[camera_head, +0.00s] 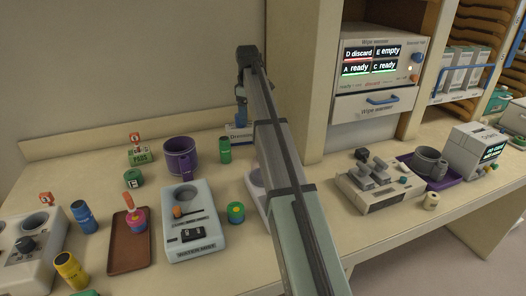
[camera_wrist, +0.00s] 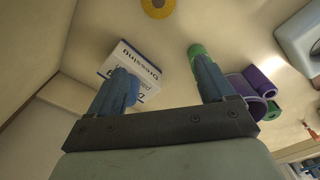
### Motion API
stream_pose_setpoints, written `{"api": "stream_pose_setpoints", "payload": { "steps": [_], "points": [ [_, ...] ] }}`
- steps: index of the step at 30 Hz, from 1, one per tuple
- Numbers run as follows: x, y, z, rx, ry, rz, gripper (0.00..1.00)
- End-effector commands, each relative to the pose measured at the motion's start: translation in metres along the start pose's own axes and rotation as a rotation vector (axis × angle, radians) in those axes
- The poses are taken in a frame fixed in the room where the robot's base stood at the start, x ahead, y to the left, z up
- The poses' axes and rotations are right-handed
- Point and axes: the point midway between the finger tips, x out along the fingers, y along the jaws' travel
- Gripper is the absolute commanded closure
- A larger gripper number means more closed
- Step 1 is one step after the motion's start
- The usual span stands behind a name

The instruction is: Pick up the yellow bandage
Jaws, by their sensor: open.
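A yellow roll with a dark hole in its middle (camera_wrist: 157,6), which looks like the yellow bandage, lies on the counter at the top edge of the wrist view, partly cut off. I cannot make it out in the head view, where my arm covers part of the counter. My gripper (camera_wrist: 163,75) is open and empty, its blue fingers apart. The roll is ahead of the fingertips, apart from them. In the head view my gripper (camera_head: 241,112) points down over the back of the counter, partly hidden by my arm.
A white-and-blue Dressing box (camera_wrist: 135,72) sits by the left finger and a green-topped cylinder (camera_wrist: 196,49) by the right. A purple mug (camera_head: 180,158) stands left of my arm. Open counter surrounds the roll.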

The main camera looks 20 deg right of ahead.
Motion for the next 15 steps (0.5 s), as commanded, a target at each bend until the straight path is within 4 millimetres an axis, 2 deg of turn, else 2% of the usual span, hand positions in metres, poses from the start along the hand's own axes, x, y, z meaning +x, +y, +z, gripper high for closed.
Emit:
{"api": "stream_pose_setpoints", "payload": {
  "steps": [1,5,9,15],
  "points": [
    [-0.001,0.005,0.016,0.029,-0.001,0.001,0.18],
    [-0.005,0.008,0.052,0.136,-0.004,-0.002,0.18],
    [-0.004,-0.003,0.052,0.261,-0.016,-0.017,0.18],
    [-0.004,-0.006,0.053,0.403,-0.029,-0.028,0.18]
  ]
}}
